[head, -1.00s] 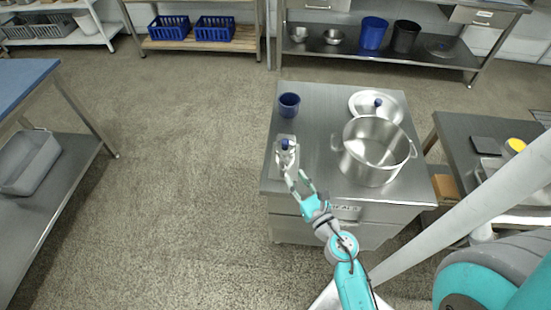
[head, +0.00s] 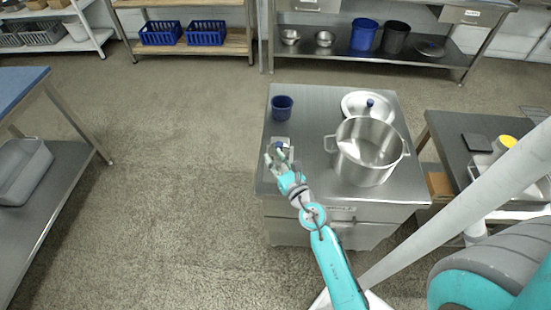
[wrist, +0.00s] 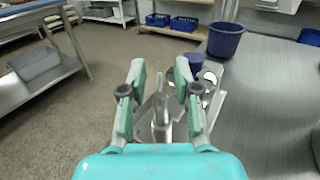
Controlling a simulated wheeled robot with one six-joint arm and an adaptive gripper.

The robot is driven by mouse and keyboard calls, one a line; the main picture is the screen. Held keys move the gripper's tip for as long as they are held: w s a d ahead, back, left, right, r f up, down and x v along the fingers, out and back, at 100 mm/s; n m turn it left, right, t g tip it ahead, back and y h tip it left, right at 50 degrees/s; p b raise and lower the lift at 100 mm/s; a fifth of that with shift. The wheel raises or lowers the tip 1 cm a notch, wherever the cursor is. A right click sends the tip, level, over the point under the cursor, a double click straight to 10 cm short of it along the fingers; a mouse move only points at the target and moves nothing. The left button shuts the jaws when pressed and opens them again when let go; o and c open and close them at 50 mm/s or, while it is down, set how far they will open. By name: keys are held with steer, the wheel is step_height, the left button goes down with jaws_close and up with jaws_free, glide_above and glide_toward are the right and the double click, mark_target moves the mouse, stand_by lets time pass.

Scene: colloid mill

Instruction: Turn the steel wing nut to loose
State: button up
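A small steel device with a blue knob (wrist: 194,62) stands on a steel plate (wrist: 226,112) near the left edge of the steel cabinet top. In the head view its blue top (head: 279,146) shows just behind my gripper (head: 277,157). In the wrist view my gripper (wrist: 158,82) is open, its two fingers wide apart. A narrow upright steel piece (wrist: 160,110) shows between the fingers, seemingly the wing nut; its wings cannot be told apart clearly. I cannot tell whether a finger touches it. Part of the device is hidden behind the right finger.
A side table (head: 457,128) stands to the right. The floor left of the cabinet is clear.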

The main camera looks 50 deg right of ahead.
jaws_close()
steer(key=shift+n+y, duration=0.5)
steer(key=shift+y, duration=0.2)
steer(key=n+y, duration=0.2)
steer(key=y, duration=0.1)
steer(key=n+t+y, duration=0.1)
steer(key=n+y, duration=0.1)
steer(key=y, duration=0.1)
steer(key=shift+a, duration=0.15)
steer(key=shift+a+n+g+y, duration=0.2)
steer(key=shift+n+g+y, duration=0.4)
steer(key=shift+n+y, duration=0.95)
steer(key=shift+a+n+g+y, duration=0.15)
steer(key=shift+n+g+y, duration=0.6)
steer(key=shift+y, duration=1.4)
jaws_free()
